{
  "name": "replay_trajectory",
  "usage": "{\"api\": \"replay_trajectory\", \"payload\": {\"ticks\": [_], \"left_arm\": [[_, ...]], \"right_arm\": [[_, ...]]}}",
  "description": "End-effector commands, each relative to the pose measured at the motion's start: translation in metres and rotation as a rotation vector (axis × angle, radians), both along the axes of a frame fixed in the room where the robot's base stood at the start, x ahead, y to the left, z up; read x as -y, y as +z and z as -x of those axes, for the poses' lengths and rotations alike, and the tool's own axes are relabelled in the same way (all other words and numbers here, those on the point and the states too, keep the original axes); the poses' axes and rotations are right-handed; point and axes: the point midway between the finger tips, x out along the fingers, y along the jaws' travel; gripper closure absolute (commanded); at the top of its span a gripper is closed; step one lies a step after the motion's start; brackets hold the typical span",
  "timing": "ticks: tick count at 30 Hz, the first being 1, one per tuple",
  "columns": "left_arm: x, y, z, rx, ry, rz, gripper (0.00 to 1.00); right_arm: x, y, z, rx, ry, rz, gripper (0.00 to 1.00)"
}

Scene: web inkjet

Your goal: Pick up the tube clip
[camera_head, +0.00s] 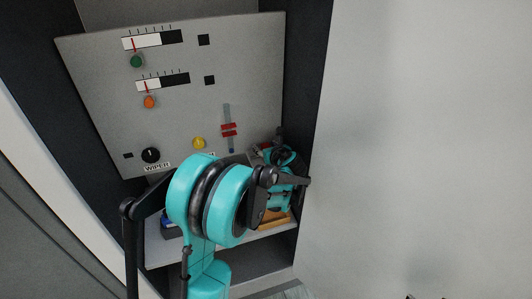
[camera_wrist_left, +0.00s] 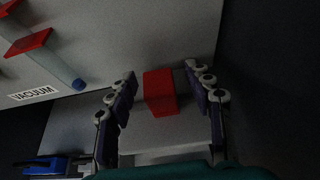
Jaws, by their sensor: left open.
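In the left wrist view a small red block (camera_wrist_left: 160,92), which may be the tube clip, is on or just above the grey shelf surface. My left gripper (camera_wrist_left: 160,75) is open, with one finger on each side of the block and a visible gap to each. I cannot tell whether the fingers are level with it in depth. In the head view my left gripper (camera_head: 282,165) is at the right end of the shelf, below the panel, and its fingers are largely hidden by my own arm.
The panel above carries a grey tube with red sliders (camera_head: 229,130) and a blue end. A blue and black object (camera_wrist_left: 48,165) lies at the shelf's left. An orange-brown item (camera_head: 274,217) shows under my gripper. A dark side wall (camera_head: 307,100) is close on the right.

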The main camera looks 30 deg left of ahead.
Motion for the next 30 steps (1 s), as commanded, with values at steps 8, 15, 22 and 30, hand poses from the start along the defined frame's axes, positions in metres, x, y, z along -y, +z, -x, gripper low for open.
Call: {"api": "replay_trajectory", "payload": {"ticks": [8,15,22,30], "left_arm": [[0.000,0.001,0.001,0.000,0.000,0.000,0.85],[0.001,0.001,0.001,0.000,0.000,0.001,0.93],[0.001,0.010,0.001,0.000,0.000,0.001,0.93],[0.000,0.065,0.001,0.001,0.000,0.001,0.93]], "right_arm": [[0.000,0.001,0.000,0.000,0.000,0.000,0.60],[0.000,0.001,0.000,0.000,0.000,0.000,0.60],[0.000,0.005,0.000,0.000,0.000,0.000,0.60],[0.000,0.028,0.000,0.000,0.000,0.000,0.60]]}}
